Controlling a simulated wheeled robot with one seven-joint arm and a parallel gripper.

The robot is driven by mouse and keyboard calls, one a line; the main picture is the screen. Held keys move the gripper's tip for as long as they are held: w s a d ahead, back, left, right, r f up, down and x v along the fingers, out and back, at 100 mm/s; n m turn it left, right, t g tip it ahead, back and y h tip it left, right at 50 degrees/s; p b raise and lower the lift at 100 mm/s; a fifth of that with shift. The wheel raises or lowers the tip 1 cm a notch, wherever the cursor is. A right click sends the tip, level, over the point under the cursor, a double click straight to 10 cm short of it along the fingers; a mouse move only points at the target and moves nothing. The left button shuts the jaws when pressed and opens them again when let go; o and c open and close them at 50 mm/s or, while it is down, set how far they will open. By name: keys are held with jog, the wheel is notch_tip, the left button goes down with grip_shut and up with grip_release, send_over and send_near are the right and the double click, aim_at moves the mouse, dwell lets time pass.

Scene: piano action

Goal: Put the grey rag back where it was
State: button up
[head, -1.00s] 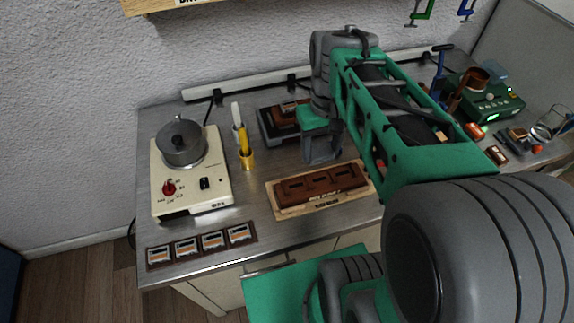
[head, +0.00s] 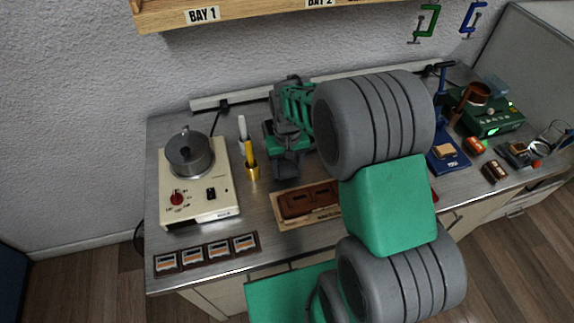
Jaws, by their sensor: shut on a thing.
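My gripper (head: 287,168) is over the middle of the bench, just right of the yellow-handled tool in its brass cup (head: 252,165). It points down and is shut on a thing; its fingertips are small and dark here. I cannot make out the grey rag's outline apart from the grey of the gripper. My arm hides the bench behind the gripper and much of the bench to its right. No other grey rag shows on the visible bench.
A cream hot plate with a grey pot (head: 189,153) stands at left. A row of labelled tiles (head: 206,253) lies along the front edge. A wooden board with a brown block (head: 308,200) lies before the gripper. A green device (head: 490,118) stands at right. A shelf (head: 240,15) overhangs the back.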

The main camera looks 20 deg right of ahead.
aim_at(288, 171)
jog(key=shift+f, duration=0.1)
jog(key=shift+f, duration=0.15)
jog(key=o, duration=1.3)
notch_tip(288, 171, up, 13)
jog(key=b, duration=0.2)
jog(key=s+r+t, duration=0.1)
jog(key=s, duration=0.3)
jog(key=s+r+t, duration=0.1)
jog(key=s, duration=0.3)
jog(key=s+r+t, duration=0.1)
jog(key=s+t, duration=0.1)
jog(key=s, duration=0.2)
jog(key=shift+s+a+r, duration=0.1)
jog(key=shift+s+r, duration=0.25)
